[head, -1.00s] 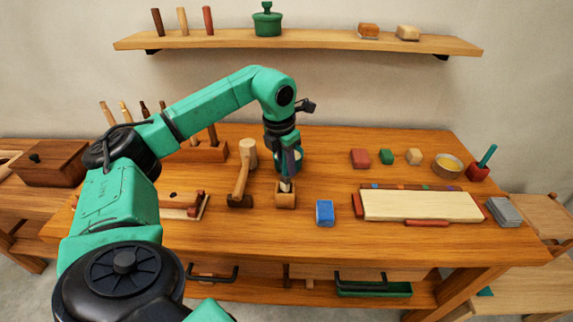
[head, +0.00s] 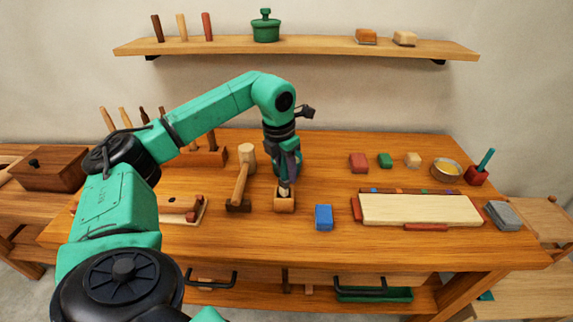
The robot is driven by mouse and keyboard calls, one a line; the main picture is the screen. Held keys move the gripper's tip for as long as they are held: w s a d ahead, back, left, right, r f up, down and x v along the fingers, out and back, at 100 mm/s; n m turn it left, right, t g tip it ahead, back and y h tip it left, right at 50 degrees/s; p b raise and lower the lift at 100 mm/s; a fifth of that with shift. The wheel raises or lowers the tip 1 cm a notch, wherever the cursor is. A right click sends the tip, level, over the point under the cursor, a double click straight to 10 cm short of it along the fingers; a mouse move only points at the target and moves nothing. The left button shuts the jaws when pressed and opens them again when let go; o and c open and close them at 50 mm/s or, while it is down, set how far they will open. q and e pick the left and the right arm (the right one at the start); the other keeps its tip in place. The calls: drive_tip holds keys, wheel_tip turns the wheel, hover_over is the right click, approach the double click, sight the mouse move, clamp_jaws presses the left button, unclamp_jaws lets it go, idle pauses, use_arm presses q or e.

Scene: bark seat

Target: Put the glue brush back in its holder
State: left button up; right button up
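My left gripper (head: 286,184) points straight down over a small wooden block-shaped holder (head: 284,204) near the middle of the bench. A small pale tip shows between the gripper and the top of the holder. It may be part of the glue brush, but it is too small and too covered to tell. I cannot tell whether the fingers are open or shut. A teal stick (head: 487,158) stands tilted in a red cup (head: 477,176) at the right, beside a bowl of yellow stuff (head: 446,169). My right gripper is out of view.
A mallet (head: 242,177) lies left of the holder, and a blue block (head: 324,217) sits to its right. A pale board (head: 420,209) and a grey block (head: 504,214) are further right. Small coloured blocks stand behind the board. A shelf (head: 310,43) hangs above.

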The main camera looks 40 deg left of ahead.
sight(282, 159)
use_arm(q)
drive_tip(key=r, duration=0.1)
drive_tip(key=a+r, duration=0.1)
drive_tip(key=r, duration=0.1)
drive_tip(key=shift+s+a+b, duration=0.1)
drive_tip(key=shift+b, duration=0.25)
drive_tip(key=r, duration=0.4)
drive_tip(key=shift+s+d+r, duration=0.3)
drive_tip(key=shift+s+r, duration=0.05)
drive_tip(key=shift+s, duration=0.05)
wheel_tip(282, 159, up, 7)
drive_tip(key=s+p, duration=0.1)
drive_tip(key=p, duration=0.1)
drive_tip(key=shift+s+f+p, duration=0.15)
drive_tip(key=shift+p, duration=0.25)
drive_tip(key=shift+d, duration=0.15)
drive_tip(key=shift+f, duration=0.1)
